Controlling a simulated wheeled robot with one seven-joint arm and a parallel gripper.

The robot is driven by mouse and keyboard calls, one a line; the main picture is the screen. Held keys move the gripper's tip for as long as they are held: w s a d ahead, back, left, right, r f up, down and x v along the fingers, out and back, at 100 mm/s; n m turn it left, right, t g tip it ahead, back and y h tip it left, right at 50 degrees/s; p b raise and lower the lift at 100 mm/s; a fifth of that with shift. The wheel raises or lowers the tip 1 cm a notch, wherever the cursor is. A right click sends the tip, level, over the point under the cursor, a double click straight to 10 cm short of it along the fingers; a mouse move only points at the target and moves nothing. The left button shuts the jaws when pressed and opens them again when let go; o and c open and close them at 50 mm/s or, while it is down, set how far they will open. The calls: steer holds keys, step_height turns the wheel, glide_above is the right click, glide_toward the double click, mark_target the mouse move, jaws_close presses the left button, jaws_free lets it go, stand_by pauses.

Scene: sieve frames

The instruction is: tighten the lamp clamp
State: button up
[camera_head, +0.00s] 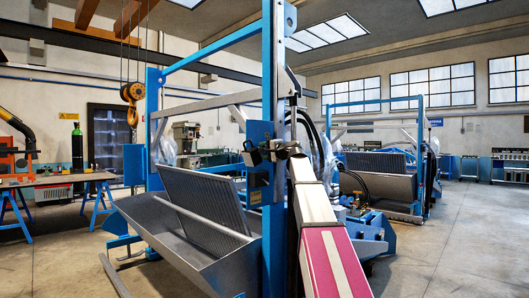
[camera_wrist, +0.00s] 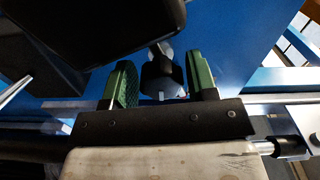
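My gripper (camera_wrist: 162,82) shows in the wrist view with its two green-padded fingers apart. A dark faceted knob (camera_wrist: 162,70), apparently part of the lamp clamp, is between them. A small gap shows on its left; I cannot tell whether the right finger touches it. A large black body (camera_wrist: 100,25), possibly the lamp, fills the upper left above the fingers. In the head view my gripper (camera_head: 283,149) is at the end of my grey and magenta arm, close to the blue post. A small black fitting (camera_head: 253,152) is there, too small to make out clearly.
The blue sieve frame (camera_head: 274,60) stands ahead, with a grey mesh trough (camera_head: 195,240) to the left of the post. A yellow crane hook (camera_head: 132,95) hangs at left. A workbench (camera_head: 55,181) is at far left. Open floor (camera_head: 460,245) lies to the right.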

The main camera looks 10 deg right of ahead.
steer(key=v, duration=1)
steer(key=shift+s+d, duration=0.25)
steer(key=shift+s, duration=0.05)
steer(key=shift+f, duration=0.1)
steer(key=s+a+f+n+g+h, duration=0.1)
steer(key=s+a+f+g+h, duration=0.1)
steer(key=f, duration=1.1)
steer(key=s+a+f+n+g+h, duration=0.1)
steer(key=a+f+g, duration=0.15)
steer(key=f, duration=1.15)
steer(key=s+a+f+n+g+h, duration=0.1)
steer(key=s+f+g+h, duration=0.1)
steer(key=f, duration=1.1)
steer(key=s+f+n+g+h, duration=0.2)
steer(key=s+f+n+g, duration=0.1)
steer(key=s+f, duration=0.8)
steer(key=s+a+f+n+g+h, duration=0.1)
steer(key=s+f+n+g+h, duration=0.2)
steer(key=s+f, duration=0.9)
step_height(320, 180, down, 7)
steer(key=shift+f+g+h, duration=0.2)
steer(key=shift+g+h, duration=0.1)
steer(key=shift+g, duration=0.75)
